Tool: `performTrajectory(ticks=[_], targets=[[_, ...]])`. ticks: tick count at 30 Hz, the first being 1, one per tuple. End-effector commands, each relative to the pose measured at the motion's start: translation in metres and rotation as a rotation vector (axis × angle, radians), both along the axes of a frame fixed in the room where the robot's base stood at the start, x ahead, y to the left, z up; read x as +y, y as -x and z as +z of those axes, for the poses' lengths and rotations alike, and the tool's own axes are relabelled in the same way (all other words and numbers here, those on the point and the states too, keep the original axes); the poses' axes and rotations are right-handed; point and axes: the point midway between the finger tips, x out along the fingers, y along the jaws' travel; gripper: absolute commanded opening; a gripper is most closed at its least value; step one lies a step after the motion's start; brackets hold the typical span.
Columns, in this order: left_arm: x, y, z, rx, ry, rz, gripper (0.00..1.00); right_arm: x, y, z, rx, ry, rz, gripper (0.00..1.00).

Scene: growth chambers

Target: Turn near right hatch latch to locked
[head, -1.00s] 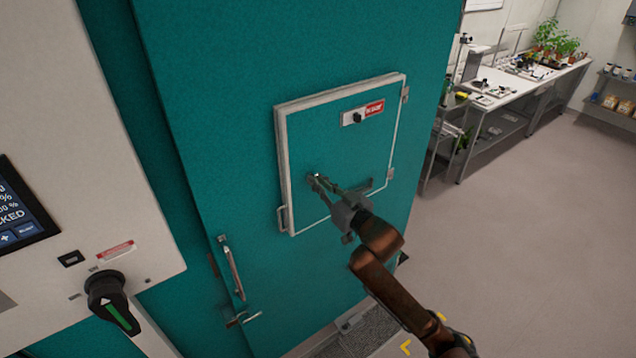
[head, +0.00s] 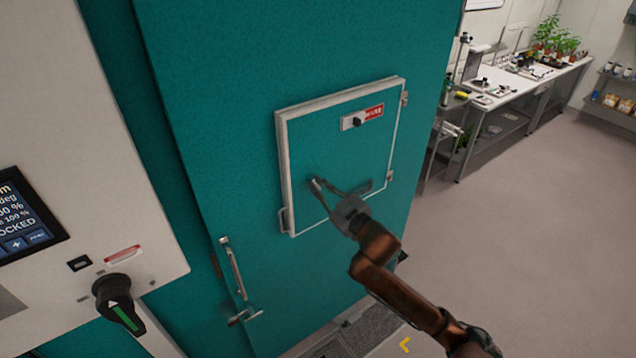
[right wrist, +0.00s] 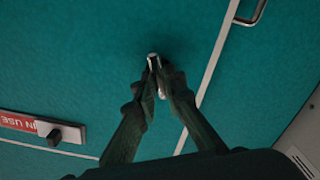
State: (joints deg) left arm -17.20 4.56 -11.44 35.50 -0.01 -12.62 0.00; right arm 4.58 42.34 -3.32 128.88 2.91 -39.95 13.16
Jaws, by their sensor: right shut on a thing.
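The near right hatch (head: 345,130) is a teal panel with a white frame, set in the large teal chamber door. Its latch is a small metal piece on the lower left part of the panel, mostly hidden by my fingers in the head view. In the right wrist view the pale end of the latch (right wrist: 153,60) shows between the fingertips. My right gripper (head: 317,186) is shut on the latch, and it also shows in the right wrist view (right wrist: 160,70). I cannot read the latch's exact angle. My left gripper is not in view.
A red label and small black knob (head: 357,122) sit high on the hatch. A door handle (head: 233,268) is at lower left. A control panel with a screen (head: 24,218) and black rotary switch (head: 118,300) stands left. Benches (head: 510,90) stand at the back right beyond open floor.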

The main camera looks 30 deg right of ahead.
Motion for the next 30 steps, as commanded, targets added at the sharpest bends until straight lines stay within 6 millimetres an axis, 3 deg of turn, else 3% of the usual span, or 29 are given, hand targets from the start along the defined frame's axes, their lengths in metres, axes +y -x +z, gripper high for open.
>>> performTrajectory(ticks=[30], targets=[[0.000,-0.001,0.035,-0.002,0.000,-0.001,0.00,0.004,0.000,-0.003,-0.073,0.921,0.002,0.00]])
